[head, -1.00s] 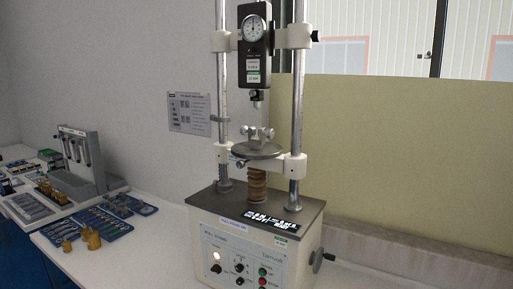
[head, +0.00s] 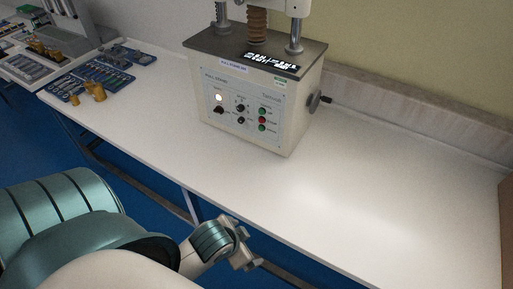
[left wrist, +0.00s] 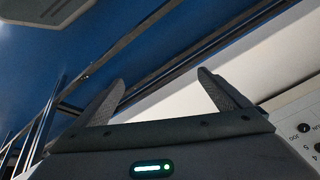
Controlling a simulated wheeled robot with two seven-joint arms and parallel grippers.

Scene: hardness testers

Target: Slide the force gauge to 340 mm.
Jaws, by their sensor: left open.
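The test stand's base (head: 250,105) stands on the white bench in the head view, with the lower ends of its columns (head: 295,38) and the bellows-like screw (head: 257,25) at the top edge. The force gauge is above the current head picture and cannot be seen. A crank (head: 318,101) sits on the base's right side. My left gripper (head: 254,254) is open and empty, in front of the bench's front edge and well apart from the stand. Its two spread fingers also show in the left wrist view (left wrist: 160,82). My right gripper is not in view.
The base's front panel has a lit lamp (head: 219,97) and red and green buttons (head: 263,120). Brass weights (head: 97,92) and a blue tool tray (head: 92,78) lie left of the stand. The bench top (head: 370,190) is clear to the right and in front.

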